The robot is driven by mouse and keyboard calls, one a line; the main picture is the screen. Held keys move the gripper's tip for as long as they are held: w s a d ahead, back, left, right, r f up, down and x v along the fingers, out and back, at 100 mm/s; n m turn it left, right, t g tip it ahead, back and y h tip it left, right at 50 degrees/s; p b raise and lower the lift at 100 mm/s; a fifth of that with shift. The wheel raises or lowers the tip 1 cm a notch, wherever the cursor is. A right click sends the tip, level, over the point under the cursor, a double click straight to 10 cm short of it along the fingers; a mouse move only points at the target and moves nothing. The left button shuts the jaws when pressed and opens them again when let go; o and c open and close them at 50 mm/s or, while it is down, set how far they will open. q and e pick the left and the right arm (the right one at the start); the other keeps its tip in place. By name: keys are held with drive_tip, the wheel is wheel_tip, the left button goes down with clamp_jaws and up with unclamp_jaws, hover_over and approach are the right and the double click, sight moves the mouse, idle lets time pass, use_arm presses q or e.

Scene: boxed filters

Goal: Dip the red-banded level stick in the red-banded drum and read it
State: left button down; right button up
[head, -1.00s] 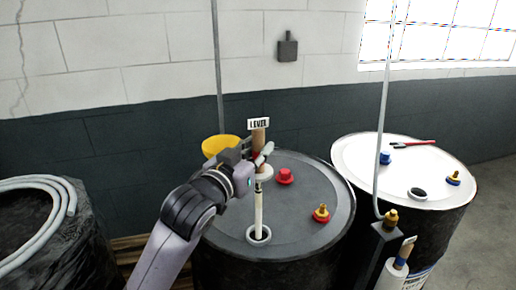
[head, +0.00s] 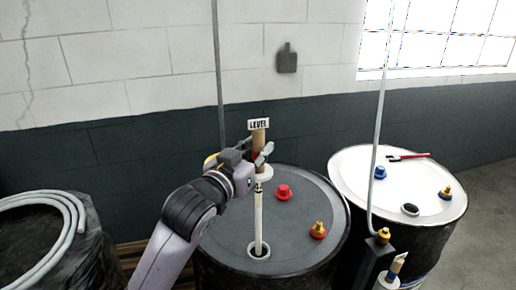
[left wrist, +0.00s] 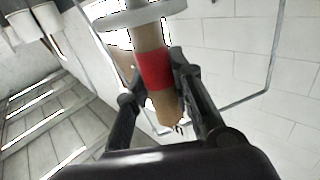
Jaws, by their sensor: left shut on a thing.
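The level stick (head: 258,212) is upright, with a white LEVEL tag on top, a tan handle and a pale shaft. Its red band shows in the left wrist view (left wrist: 154,70). My left gripper (head: 262,158) is shut around the handle, under the tag. The shaft's lower end is at the open hole in the dark grey drum lid (head: 225,240); I cannot see how deep it goes. A red cap (head: 283,191) and a brass fitting with a red base (head: 318,229) sit on that lid. My right gripper is out of view.
A white-topped drum (head: 350,165) with a blue cap, a hole and a red-handled tool stands right. A hose (head: 70,215) lies on the wrapped drum at left.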

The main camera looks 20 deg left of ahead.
sight(258, 127)
use_arm(q)
wheel_tip(258, 127, up, 3)
drive_tip(key=p, duration=0.3)
drive_tip(key=shift+f, duration=0.15)
wheel_tip(258, 127, up, 2)
drive_tip(key=shift+r, duration=2.15)
wheel_tip(258, 127, up, 9)
